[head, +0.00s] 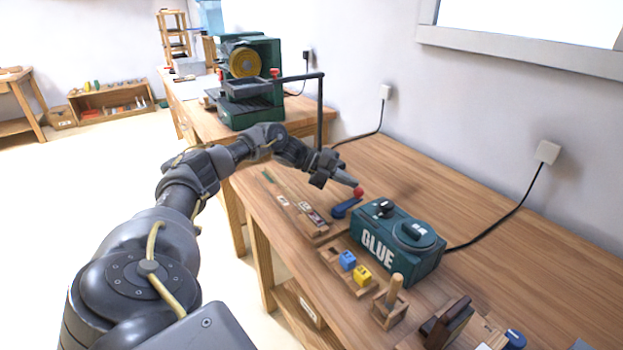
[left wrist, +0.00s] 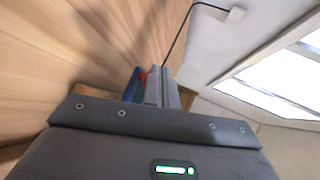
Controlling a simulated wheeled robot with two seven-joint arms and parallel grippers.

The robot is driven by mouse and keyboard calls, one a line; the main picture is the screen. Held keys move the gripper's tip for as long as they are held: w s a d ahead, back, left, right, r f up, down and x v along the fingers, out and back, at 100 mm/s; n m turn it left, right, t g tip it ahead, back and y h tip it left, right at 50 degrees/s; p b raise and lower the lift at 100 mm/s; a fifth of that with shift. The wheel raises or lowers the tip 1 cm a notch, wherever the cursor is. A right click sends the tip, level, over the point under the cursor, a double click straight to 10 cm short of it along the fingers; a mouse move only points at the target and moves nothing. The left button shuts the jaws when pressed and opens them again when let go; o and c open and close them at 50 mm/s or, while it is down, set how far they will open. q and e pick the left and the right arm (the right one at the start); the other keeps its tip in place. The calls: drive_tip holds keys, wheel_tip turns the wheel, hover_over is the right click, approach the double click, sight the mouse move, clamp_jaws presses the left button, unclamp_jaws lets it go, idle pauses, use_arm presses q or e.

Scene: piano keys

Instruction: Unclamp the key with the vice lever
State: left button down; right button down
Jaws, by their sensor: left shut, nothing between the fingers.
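The vice lever is a blue bar (head: 345,208) with a red ball knob (head: 358,191), at the middle of the workbench beside the glue box. My left gripper (head: 353,182) is shut and empty, with its fingertips right by the red knob; I cannot tell whether they touch. In the left wrist view, the shut fingers (left wrist: 162,84) lie just beside the red knob (left wrist: 143,76) and the blue lever (left wrist: 131,86). A long, narrow wooden key (head: 292,200) appears to lie in a wooden holder left of the lever; its clamped end is unclear. My right gripper is out of view.
The green glue box (head: 400,240) stands close to the right of the lever. A green machine (head: 247,85) stands behind on another bench. The bench towards the wall is clear.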

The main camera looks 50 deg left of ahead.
use_arm(q)
drive_tip(key=shift+d, duration=0.1)
idle(0.5)
